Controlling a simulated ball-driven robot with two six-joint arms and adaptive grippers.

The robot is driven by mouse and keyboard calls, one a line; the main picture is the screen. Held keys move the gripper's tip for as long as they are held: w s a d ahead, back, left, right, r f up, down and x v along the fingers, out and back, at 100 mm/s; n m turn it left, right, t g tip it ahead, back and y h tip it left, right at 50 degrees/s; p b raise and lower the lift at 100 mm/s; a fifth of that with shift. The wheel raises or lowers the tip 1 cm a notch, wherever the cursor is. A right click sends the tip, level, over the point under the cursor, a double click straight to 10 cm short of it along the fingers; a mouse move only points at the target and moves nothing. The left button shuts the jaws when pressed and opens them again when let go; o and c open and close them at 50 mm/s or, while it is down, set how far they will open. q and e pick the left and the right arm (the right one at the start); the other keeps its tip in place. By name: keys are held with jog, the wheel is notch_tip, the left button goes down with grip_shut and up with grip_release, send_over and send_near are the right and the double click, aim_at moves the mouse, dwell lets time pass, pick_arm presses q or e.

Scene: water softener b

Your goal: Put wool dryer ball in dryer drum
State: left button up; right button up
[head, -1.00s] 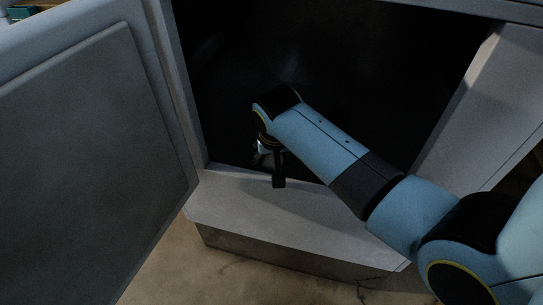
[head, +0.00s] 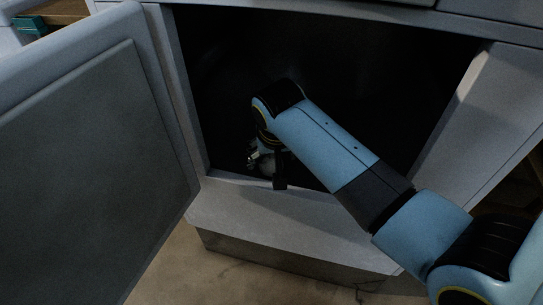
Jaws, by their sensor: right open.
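The dryer drum (head: 330,75) is the dark opening behind the open door; its inside is mostly too dark to make out. My right arm reaches across the front into the opening's lower left. My right gripper (head: 265,168) hangs just inside the lower front edge, with its fingers apart. A pale grey rounded patch (head: 267,164) shows between or behind the fingers; it looks like the wool dryer ball, partly hidden by the gripper. I cannot tell whether it touches the fingers or the drum floor. My left gripper is not in view.
The open dryer door (head: 90,170) fills the left side. The light front sill (head: 290,220) runs below the opening, close under my right gripper. The right frame (head: 475,115) bounds the opening. Brown floor (head: 190,275) shows below.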

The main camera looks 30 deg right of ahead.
jog(key=p+v, duration=0.2)
jog(key=v, duration=0.5)
jog(key=shift+r, duration=0.2)
jog(key=shift+s, duration=0.1)
